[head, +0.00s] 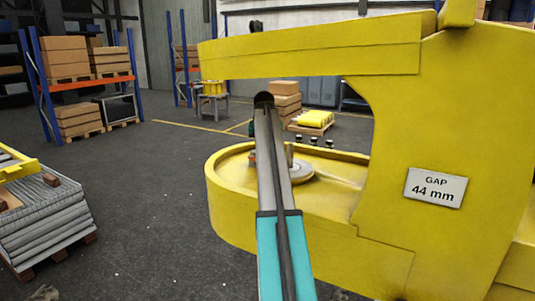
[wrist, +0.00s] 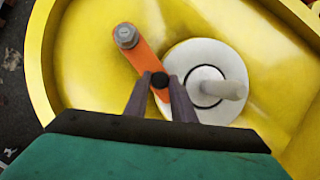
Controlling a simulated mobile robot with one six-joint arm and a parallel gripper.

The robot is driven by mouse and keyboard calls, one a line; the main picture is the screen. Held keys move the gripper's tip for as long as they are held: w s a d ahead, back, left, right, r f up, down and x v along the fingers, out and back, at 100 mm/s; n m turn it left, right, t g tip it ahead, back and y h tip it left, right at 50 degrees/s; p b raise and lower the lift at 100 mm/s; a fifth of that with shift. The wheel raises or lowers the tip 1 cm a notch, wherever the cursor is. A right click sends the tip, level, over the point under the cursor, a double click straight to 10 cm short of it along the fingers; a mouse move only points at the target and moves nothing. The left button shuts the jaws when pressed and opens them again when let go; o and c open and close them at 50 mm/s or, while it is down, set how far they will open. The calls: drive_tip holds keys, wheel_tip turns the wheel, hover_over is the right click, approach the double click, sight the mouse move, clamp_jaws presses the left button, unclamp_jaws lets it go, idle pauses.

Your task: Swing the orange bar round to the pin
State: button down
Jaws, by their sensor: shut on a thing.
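The orange bar (wrist: 146,57) lies in the yellow basin in the wrist view, slanting from a grey bolt (wrist: 126,36) at upper left down toward the middle. A black knob (wrist: 160,79) stands on its lower part. My gripper (wrist: 159,83) is shut on this knob, with a finger on each side. A pale grey pin (wrist: 232,88) rises from a round white disc (wrist: 188,58), to the right of my gripper. The bar's lower end is near the disc's left edge, partly hidden by the fingers. In the head view the pin (head: 290,155) shows, while my arm covers most of the bar.
The yellow basin wall (head: 225,205) rings the bar and disc. A thick yellow beam (head: 310,55) overhangs it, joined to an upright with a sign (head: 436,187) reading "GAP 44 mm". A stacked pallet (head: 45,220) stands at left. The floor between is clear.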

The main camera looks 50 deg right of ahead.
drive_tip(key=c, duration=1.5)
unclamp_jaws()
drive_tip(key=shift+d+r, duration=0.1)
drive_tip(key=shift+c, duration=0.2)
drive_tip(key=shift+b+v, duration=1)
drive_tip(key=shift+v, duration=1.25)
drive_tip(key=shift+s+a+r+b, duration=0.1)
drive_tip(key=shift+s+a+b, duration=0.6)
drive_tip(key=shift+s+a, duration=0.75)
drive_tip(key=shift+s+a+r+b, duration=0.1)
drive_tip(key=shift+s+a+b, duration=0.75)
drive_tip(key=shift+a, duration=0.95)
drive_tip(key=shift+s+a+r+b, duration=0.1)
drive_tip(key=shift+s+a+b, duration=0.4)
drive_tip(key=shift+s+a, duration=1.05)
drive_tip(key=shift+w, duration=0.1)
